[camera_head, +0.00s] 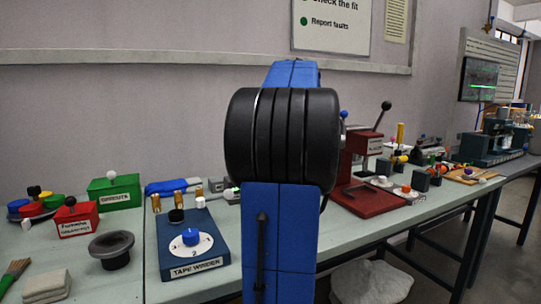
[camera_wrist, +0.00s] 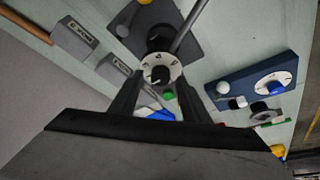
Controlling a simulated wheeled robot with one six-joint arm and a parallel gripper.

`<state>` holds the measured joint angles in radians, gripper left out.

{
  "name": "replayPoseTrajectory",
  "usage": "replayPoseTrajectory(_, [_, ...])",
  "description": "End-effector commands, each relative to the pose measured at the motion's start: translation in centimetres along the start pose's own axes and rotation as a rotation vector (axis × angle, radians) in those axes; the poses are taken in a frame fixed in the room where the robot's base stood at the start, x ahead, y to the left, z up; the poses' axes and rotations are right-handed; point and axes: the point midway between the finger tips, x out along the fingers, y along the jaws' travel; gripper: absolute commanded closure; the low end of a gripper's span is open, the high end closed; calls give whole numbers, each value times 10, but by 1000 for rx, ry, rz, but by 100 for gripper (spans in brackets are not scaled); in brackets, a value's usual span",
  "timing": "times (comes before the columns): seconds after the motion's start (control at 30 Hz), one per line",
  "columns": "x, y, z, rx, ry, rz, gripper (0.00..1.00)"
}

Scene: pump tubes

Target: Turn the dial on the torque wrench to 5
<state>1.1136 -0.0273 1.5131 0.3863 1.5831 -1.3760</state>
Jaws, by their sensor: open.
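A round white dial (camera_wrist: 162,67) with dark marks and a black knob (camera_wrist: 157,75) shows in the wrist view, between my gripper's fingertips (camera_wrist: 159,84). A grey rod (camera_wrist: 188,27) runs up and to the right from beside it, and a dark round part lies just above it. This looks like the torque wrench, but no label confirms it. My gripper is open, with one dark finger on each side below the dial. I cannot tell whether it touches the knob, nor which number is set. In the head view my arm hides the gripper, and I cannot make out the wrench.
A blue unit (camera_wrist: 235,88) with another white dial is at right in the wrist view. Grey labelled blocks (camera_wrist: 76,34) lie upper left. In the head view, a tape winder (camera_head: 194,266), a red box (camera_head: 78,219) and a green box (camera_head: 114,192) stand on the bench.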

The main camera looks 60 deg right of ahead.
Motion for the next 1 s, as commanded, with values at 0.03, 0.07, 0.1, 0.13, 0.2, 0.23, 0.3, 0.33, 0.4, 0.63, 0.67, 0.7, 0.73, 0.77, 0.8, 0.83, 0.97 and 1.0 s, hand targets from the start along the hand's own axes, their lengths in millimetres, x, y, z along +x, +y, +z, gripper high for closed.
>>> replayPoseTrajectory(0.03, [3, 0, 0, 0, 0, 0, 57])
replayPoseTrajectory(0.07, [4, 0, 0, 0, 0, 0, 57])
replayPoseTrajectory(0.1, [5, 0, 0, 0, 0, 0, 57])
replayPoseTrajectory(0.13, [6, 0, 0, 0, 0, 0, 57])
replayPoseTrajectory(0.2, [6, 0, 0, 0, 0, 1, 57])
replayPoseTrajectory(0.23, [7, 0, 0, 0, 0, 1, 57])
replayPoseTrajectory(0.3, [6, 0, 0, 0, 0, 1, 57])
replayPoseTrajectory(0.33, [6, 0, 0, 0, 0, 1, 57])
replayPoseTrajectory(0.4, [6, 0, 0, 0, 0, 1, 60])
replayPoseTrajectory(0.63, [6, 0, 0, 0, 0, 1, 99])
replayPoseTrajectory(0.67, [6, 0, 0, 0, 0, 1, 99])
replayPoseTrajectory(0.7, [6, 0, 0, 1, 0, 1, 99])
replayPoseTrajectory(0.73, [6, 0, 0, 2, 0, 2, 99])
replayPoseTrajectory(0.77, [6, 0, 0, 4, 0, 3, 99])
replayPoseTrajectory(0.8, [6, 0, 0, 9, 0, 5, 98])
replayPoseTrajectory(0.83, [6, 0, 0, 13, 0, 7, 98])
replayPoseTrajectory(0.97, [6, -1, 0, 49, 0, 22, 98])
replayPoseTrajectory(1.0, [6, -1, 0, 66, 0, 29, 98])
